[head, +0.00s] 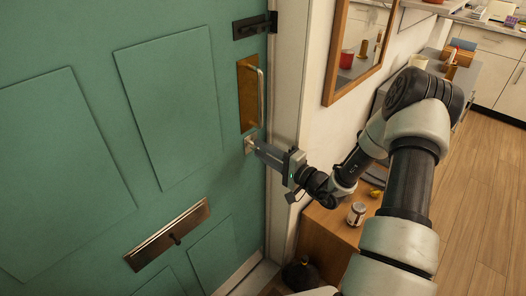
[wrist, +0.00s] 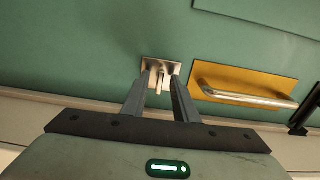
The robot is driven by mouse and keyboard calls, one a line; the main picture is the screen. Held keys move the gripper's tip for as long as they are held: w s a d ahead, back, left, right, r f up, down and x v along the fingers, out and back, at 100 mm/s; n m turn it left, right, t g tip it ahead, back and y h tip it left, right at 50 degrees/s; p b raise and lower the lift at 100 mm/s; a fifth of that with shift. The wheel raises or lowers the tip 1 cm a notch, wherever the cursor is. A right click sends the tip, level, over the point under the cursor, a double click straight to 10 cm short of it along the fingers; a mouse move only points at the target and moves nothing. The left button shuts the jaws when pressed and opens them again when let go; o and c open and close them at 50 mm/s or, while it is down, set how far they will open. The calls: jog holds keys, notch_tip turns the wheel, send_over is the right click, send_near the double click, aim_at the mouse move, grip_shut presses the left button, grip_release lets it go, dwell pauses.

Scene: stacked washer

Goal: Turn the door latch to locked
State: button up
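The door latch is a small square metal plate with a slim thumb-turn (wrist: 163,75) on the green door (head: 171,110). In the head view its plate (head: 248,144) shows just below the brass handle plate, partly hidden by my fingers. My gripper (head: 257,147) reaches the latch from the right. In the wrist view my gripper's two fingers (wrist: 160,80) stand apart, one on each side of the thumb-turn. A small gap seems to show between turn and fingers; contact cannot be made out for certain.
A brass plate with a pull handle (head: 248,93) sits right above the latch. A dark bolt (head: 255,26) is higher up, and a mail slot (head: 168,234) lower left. The door frame (head: 287,80), a mirror (head: 358,45) and a wooden cabinet (head: 330,232) with a jar stand close to my arm.

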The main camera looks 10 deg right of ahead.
jog(key=v, duration=1.7)
jog(key=shift+s+d, duration=0.1)
